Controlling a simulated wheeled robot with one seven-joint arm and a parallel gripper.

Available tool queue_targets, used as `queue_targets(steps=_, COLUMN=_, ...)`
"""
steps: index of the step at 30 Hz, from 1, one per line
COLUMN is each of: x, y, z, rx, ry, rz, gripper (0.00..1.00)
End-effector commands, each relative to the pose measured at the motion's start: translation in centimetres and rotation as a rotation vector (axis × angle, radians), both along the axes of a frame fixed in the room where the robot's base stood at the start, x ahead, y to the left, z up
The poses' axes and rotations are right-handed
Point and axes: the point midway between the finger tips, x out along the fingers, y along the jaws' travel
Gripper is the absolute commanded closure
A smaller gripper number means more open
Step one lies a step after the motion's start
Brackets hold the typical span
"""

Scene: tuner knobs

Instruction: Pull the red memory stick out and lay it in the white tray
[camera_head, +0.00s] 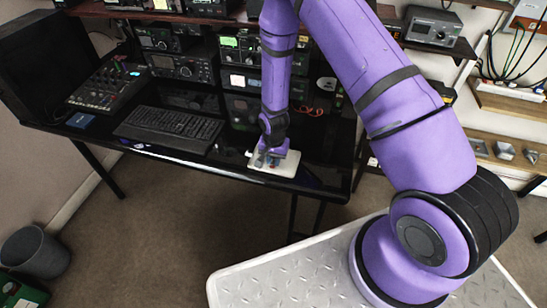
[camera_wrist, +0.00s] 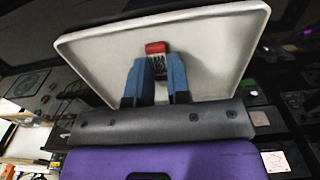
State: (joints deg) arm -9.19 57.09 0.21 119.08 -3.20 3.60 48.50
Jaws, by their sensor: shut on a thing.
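The red memory stick (camera_wrist: 156,48) has a red end and a pale, dark-marked label. It sits between the blue fingertips of my gripper (camera_wrist: 158,72), which is shut on it. The white tray (camera_wrist: 100,48) lies behind the stick in the wrist view, so the stick is over the tray's inside. Whether the stick touches the tray floor I cannot tell. In the head view the tray (camera_head: 286,172) lies near the desk's front edge, with my gripper (camera_head: 264,160) over its left part; the stick is too small to make out there.
The black desk holds a keyboard (camera_head: 169,129) left of the tray, a mixer (camera_head: 105,88) further left, and a small blue box (camera_head: 80,121). Radio units (camera_head: 181,67) stand on shelves behind. The desk between keyboard and tray is mostly clear.

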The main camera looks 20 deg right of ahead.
Motion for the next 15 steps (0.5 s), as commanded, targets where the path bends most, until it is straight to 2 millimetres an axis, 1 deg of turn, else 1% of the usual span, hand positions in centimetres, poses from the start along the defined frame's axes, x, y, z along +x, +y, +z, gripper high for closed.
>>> queue_targets(steps=1, x=0.0, y=0.0, z=-0.08, rx=0.0, ry=0.0, rz=0.0, gripper=0.8)
queue_targets(steps=3, x=0.0, y=0.0, z=-0.05, rx=0.0, ry=0.0, rz=0.0, gripper=0.65)
queue_targets(steps=15, x=0.0, y=0.0, z=0.15, rx=0.0, ry=0.0, rz=0.0, gripper=0.65)
